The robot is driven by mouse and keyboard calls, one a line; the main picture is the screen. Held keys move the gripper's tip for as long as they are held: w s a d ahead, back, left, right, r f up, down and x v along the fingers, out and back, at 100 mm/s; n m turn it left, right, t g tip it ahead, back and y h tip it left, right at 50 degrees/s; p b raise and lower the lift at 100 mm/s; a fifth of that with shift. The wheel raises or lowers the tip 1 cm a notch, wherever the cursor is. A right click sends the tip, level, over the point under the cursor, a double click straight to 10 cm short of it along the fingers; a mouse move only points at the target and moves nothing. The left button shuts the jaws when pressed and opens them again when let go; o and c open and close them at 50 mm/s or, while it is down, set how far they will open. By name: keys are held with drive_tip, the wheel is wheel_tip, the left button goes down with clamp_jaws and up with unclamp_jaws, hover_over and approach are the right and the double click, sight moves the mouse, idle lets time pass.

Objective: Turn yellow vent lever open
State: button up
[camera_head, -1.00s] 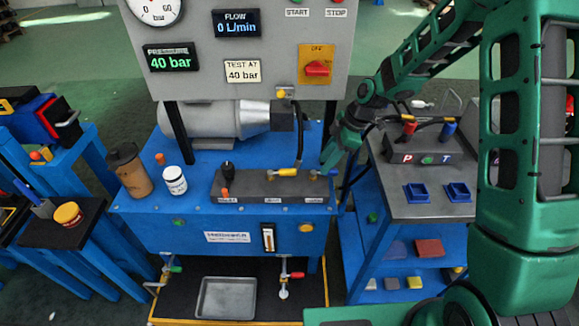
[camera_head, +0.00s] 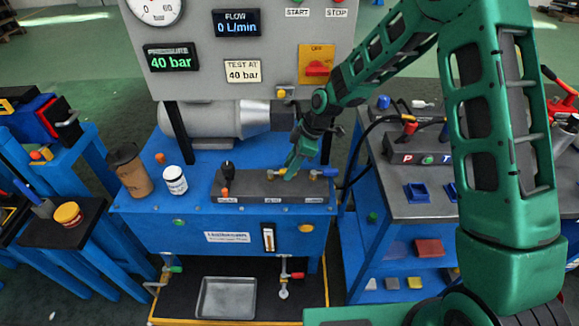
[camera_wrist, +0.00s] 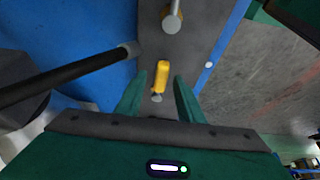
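The yellow vent lever (camera_wrist: 162,77) lies on the grey valve block in the wrist view. My gripper (camera_wrist: 160,84) is open, with one green finger on each side of the lever and gaps still visible between. In the head view my gripper (camera_head: 292,172) is over the right half of the valve block (camera_head: 243,187) and hides most of the yellow lever. A lever with a blue grip (camera_head: 325,172) is just to its right, and a black-knobbed lever (camera_head: 228,172) stands at the left of the block.
A white jar (camera_head: 175,180) and a brown cup (camera_head: 130,170) stand left on the blue bench. The gauge panel (camera_head: 200,85) rises behind, its displays reading 40 bar and 0 L/min.

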clamp_jaws()
